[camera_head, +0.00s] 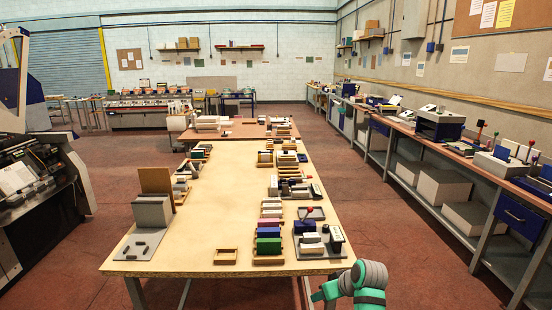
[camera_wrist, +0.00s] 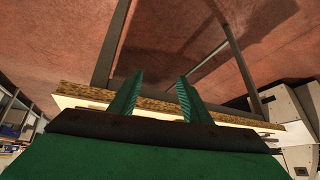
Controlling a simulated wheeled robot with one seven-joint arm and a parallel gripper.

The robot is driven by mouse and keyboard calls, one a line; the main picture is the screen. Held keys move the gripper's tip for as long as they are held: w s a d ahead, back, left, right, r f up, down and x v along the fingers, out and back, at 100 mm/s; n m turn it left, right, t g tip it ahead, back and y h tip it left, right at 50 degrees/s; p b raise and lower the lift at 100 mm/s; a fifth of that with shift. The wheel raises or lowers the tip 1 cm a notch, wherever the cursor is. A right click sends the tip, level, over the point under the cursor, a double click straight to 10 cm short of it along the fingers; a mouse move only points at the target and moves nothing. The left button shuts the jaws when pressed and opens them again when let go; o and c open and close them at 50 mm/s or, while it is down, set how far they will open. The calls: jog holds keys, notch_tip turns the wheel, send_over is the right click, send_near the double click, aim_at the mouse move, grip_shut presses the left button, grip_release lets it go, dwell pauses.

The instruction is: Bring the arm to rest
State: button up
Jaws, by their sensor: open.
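In the head view my arm (camera_head: 362,284) shows at the bottom right, grey and green, folded just off the front right corner of the long table (camera_head: 215,215). My gripper (camera_wrist: 158,88) shows in the wrist view as two green ridged fingers standing apart, with nothing between them. Beyond the fingers in that view are the table's edge (camera_wrist: 215,117), its dark legs and the red floor. The fingertips are not clear in the head view.
Several coloured blocks in wooden trays (camera_head: 268,258) line the table's right half. A grey stand with a brown board (camera_head: 152,212) is at its left. An empty small tray (camera_head: 225,256) lies at the front. A workbench (camera_head: 470,160) runs along the right wall, with open floor (camera_head: 390,220) between.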

jog(key=s+a+f+m+t, duration=0.2)
jog(key=s+a+f, duration=0.55)
jog(key=f, duration=0.25)
jog(key=s+a+f+m+t, duration=0.2)
jog(key=s+a+f, duration=0.4)
jog(key=a+f, duration=0.3)
jog(key=s+a+f+m+t+h, duration=0.1)
jog(key=s, duration=0.7)
jog(key=s+a+f+t+h, duration=0.1)
jog(key=s+f, duration=0.1)
jog(key=s, duration=0.6)
jog(key=s+d+r+t, duration=0.1)
jog(key=s+r, duration=0.8)
jog(key=s, duration=0.4)
jog(key=s+d+r+t+h, duration=0.1)
jog(key=s+r+t, duration=0.1)
jog(key=s+r, duration=0.7)
jog(key=s, duration=0.3)
jog(key=shift+s+d+r+n+t, duration=0.15)
jog(key=shift+s+r+n+t, duration=0.15)
jog(key=shift+s+n, duration=0.1)
jog(key=shift+w, duration=0.1)
